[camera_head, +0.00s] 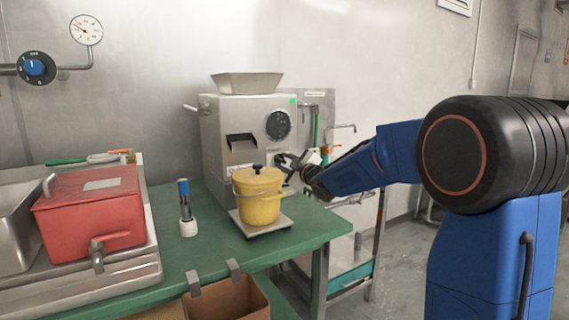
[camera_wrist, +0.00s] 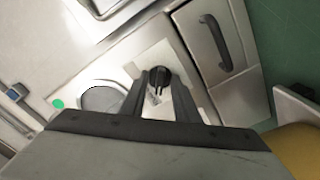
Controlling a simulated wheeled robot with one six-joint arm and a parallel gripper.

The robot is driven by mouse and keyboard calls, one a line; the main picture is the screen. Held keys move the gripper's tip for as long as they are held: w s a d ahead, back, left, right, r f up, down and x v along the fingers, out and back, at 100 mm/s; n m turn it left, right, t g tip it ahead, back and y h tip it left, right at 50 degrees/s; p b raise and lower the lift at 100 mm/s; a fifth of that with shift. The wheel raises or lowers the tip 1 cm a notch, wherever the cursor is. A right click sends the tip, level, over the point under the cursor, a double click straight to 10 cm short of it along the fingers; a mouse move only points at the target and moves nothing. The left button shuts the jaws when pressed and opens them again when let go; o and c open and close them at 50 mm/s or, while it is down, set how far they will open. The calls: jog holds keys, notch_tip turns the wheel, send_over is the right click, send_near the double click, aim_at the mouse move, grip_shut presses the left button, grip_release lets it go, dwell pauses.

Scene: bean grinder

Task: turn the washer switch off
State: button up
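A black rotary switch knob (camera_wrist: 158,77) sits on a pale plate on the front of a steel machine (camera_wrist: 182,20). In the head view the machine (camera_head: 228,118) stands at the back of the green table. My gripper (camera_wrist: 159,88) is in front of this panel, its two dark fingers apart, one on each side of the knob. I cannot tell whether they touch it. In the head view my gripper (camera_head: 291,166) reaches in from the right and largely hides the knob. No label shows whether this is the washer switch.
A yellow pot (camera_head: 258,203) stands close below my gripper on a small scale (camera_head: 278,227). A red box (camera_head: 92,222) with a tap is at the left. A blue knob (camera_head: 34,67) is on a wall pipe. A black handle (camera_wrist: 214,43) is beside the switch.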

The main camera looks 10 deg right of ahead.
grip_shut()
jog(key=shift+m, duration=0.3)
jog(key=m, duration=0.4)
jog(key=shift+m, duration=0.3)
jog(key=m, duration=0.4)
jog(key=shift+f+m, duration=0.1)
jog(key=shift+m, duration=0.2)
dwell(0.4)
